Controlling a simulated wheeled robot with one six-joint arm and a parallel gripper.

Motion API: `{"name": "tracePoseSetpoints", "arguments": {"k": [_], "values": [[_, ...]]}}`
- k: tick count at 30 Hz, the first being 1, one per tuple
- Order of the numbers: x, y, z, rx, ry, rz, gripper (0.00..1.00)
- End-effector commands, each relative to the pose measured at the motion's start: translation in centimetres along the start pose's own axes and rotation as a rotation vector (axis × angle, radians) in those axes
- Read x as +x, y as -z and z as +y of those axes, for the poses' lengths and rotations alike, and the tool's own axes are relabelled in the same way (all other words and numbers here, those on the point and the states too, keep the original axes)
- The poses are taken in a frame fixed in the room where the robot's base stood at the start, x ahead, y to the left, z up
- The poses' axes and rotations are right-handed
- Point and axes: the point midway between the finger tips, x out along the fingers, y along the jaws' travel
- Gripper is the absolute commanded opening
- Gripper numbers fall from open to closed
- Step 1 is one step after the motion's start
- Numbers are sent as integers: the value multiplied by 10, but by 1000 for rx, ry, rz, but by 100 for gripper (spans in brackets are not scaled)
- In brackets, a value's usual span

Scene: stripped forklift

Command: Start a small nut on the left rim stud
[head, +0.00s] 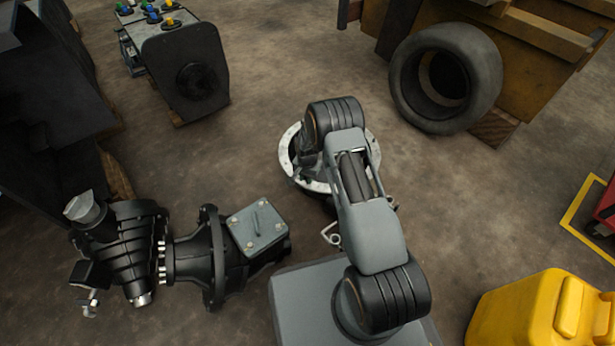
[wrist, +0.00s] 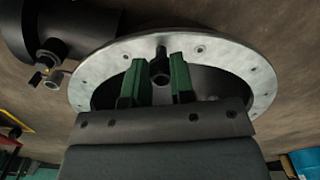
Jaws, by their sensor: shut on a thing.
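A pale metal rim (head: 287,158) lies on the floor behind my arm in the head view. In the wrist view the same rim (wrist: 238,55) is a wide ring with small holes around a dark middle. My gripper (wrist: 159,78) has two green fingers over the near part of the ring's opening. Between them is a small dark round piece, which I take for the nut (wrist: 159,75). A dark stud-like post (wrist: 161,52) stands at the ring's far inner edge, just beyond the nut. I cannot tell whether nut and post touch. In the head view my arm mostly hides the gripper.
A black gearbox-like assembly (head: 210,262) lies left of my arm. A tyre (head: 447,78) leans by a wooden structure at the back right. A yellow canister (head: 545,312) stands at the front right. Brown floor between is mostly clear.

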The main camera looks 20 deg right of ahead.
Motion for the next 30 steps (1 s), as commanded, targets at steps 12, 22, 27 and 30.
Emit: {"name": "tracePoseSetpoints", "arguments": {"k": [12,22,27,30], "values": [[12,0,0,0,0,0,8],[20,0,0,0,0,0,8],[22,0,-1,89,0,1,8],[22,2,-3,340,1,1,8]]}}
